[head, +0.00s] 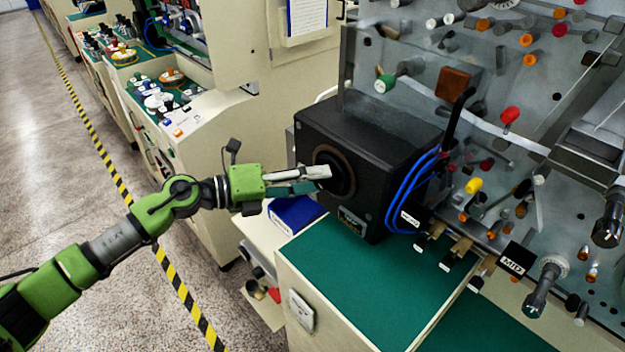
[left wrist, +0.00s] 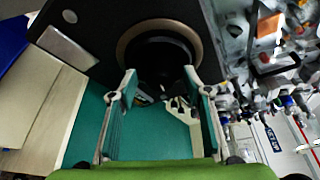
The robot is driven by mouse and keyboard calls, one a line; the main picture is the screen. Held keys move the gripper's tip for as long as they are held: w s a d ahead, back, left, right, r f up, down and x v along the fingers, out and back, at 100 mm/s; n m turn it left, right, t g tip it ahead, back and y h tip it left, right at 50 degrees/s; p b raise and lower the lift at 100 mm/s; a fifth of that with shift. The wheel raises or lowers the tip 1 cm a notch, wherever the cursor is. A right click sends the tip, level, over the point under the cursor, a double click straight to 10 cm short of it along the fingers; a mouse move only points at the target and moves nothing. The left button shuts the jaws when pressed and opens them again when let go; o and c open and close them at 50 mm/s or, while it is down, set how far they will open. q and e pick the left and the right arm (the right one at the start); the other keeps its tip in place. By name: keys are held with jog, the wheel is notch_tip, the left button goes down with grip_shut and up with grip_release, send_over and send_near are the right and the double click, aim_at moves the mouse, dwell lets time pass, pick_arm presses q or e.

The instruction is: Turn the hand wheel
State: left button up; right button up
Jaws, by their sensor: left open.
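The hand wheel, a black round knob (head: 342,172) within a brown ring, is on the left face of a black box (head: 372,135). It also shows at the top middle of the left wrist view (left wrist: 156,58). My left gripper (head: 319,178) is open, with its fingertips close to the wheel's front. In the left wrist view the two green-padded fingers (left wrist: 160,78) are on either side of the wheel, with a gap between them. I cannot tell whether they touch it. The gripper partly covers the wheel in the head view. My right gripper is out of view.
The box stands on a green-topped bench (head: 340,275), with blue cables (head: 408,185) at its right. A panel with many coloured pegs (head: 480,100) rises behind. The floor aisle (head: 85,185) at left is clear.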

pick_arm(q)
jog(key=v, duration=1.1)
jog(key=shift+a, duration=0.3)
jog(key=shift+s+r, duration=0.1)
